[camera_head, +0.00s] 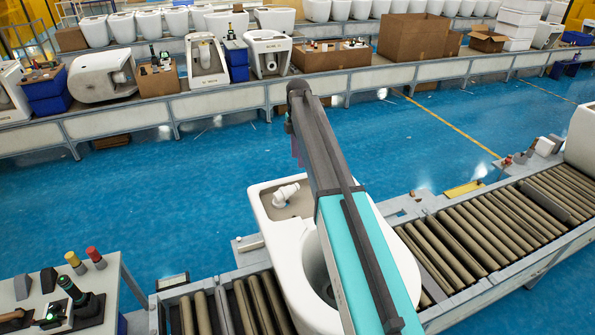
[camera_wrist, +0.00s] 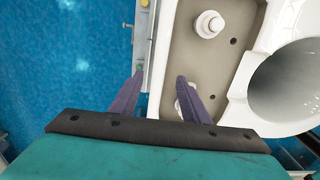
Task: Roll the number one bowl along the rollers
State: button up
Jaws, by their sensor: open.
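A white toilet bowl (camera_head: 375,240) sits on the roller conveyor (camera_head: 465,235) in the middle of the head view. No number shows on it, so I cannot tell by marking that it is number one. Its beige recess holds a white fitting (camera_head: 286,194), which also shows in the wrist view (camera_wrist: 209,24). My arm crosses in front of the bowl and hides part of it. My gripper (camera_wrist: 161,75) is open, with purple fingers either side of the bowl's white outer wall in the wrist picture. I cannot tell whether they touch it. Nothing is held.
Bare rollers (camera_head: 500,220) run to the right of the bowl, towards another white bowl (camera_head: 583,140) at the right edge. A side table (camera_head: 75,300) with tools stands at the lower left. Blue floor (camera_head: 200,200) separates this line from a back conveyor (camera_head: 270,95) with several bowls and boxes.

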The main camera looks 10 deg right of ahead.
aim_at(298, 175)
jog(key=shift+f+p, duration=1.15)
jog(key=shift+f, duration=2.85)
grip_shut()
